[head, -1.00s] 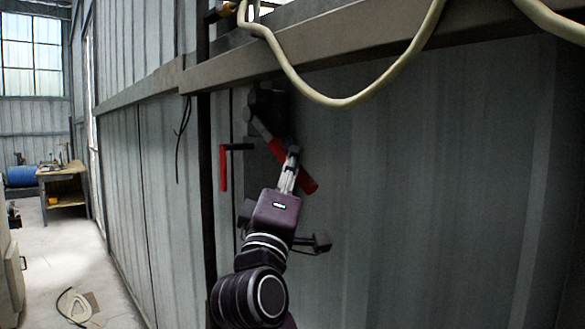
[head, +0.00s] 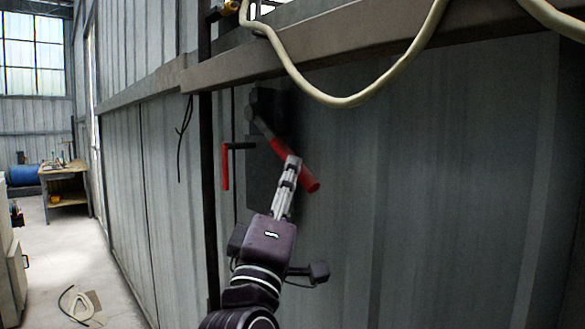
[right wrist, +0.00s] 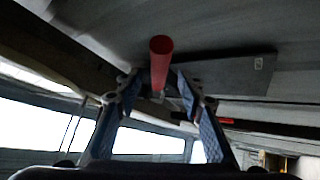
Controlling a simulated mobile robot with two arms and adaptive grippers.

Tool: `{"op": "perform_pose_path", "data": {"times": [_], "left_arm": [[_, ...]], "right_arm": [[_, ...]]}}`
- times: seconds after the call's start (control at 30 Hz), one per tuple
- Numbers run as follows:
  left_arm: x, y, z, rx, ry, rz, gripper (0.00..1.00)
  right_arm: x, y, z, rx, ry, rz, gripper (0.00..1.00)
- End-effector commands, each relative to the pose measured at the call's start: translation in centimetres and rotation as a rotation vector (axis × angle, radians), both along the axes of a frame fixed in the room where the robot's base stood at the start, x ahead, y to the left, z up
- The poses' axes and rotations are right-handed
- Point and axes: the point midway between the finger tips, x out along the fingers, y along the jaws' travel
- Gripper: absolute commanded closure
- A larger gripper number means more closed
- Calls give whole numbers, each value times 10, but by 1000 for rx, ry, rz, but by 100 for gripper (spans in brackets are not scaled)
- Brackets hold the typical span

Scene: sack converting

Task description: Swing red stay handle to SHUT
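The red stay handle (head: 311,183) slants down and right from a dark pivot mount (head: 265,108) on the grey metal wall. My right gripper (head: 293,162) reaches up from below and overlaps the lower part of the handle in the head view. In the right wrist view, the red handle's round end (right wrist: 161,46) points towards the camera. The handle shows between the spread fingertips of my right gripper (right wrist: 160,84), with a small gap visible at each side. Contact is hard to judge. No SHUT marking is readable. My left gripper is out of view.
A second red grip (head: 225,166) hangs from a dark rod left of the mount. A dark post (head: 207,200) stands beside it. A beam (head: 300,55) and a pale hose (head: 350,101) cross above. Open floor and a workbench (head: 65,185) lie far left.

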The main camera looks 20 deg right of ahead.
Motion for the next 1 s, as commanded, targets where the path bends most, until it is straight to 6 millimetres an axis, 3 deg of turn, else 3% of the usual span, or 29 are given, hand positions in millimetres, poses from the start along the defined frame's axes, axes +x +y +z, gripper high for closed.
{"op": "perform_pose_path", "data": {"times": [0.3,0.73,0.77,0.87,0.97,1.0], "left_arm": [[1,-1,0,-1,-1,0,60],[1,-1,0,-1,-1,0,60],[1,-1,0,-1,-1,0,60],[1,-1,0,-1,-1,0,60],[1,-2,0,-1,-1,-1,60],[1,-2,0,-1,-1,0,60]], "right_arm": [[-40,28,-31,1,3,2,64],[-49,34,-37,1,1,-1,64],[-49,34,-37,0,1,0,67],[-38,38,-47,-6,26,13,78],[-2,52,-87,-25,114,64,89],[18,60,-114,-31,169,97,94]]}}
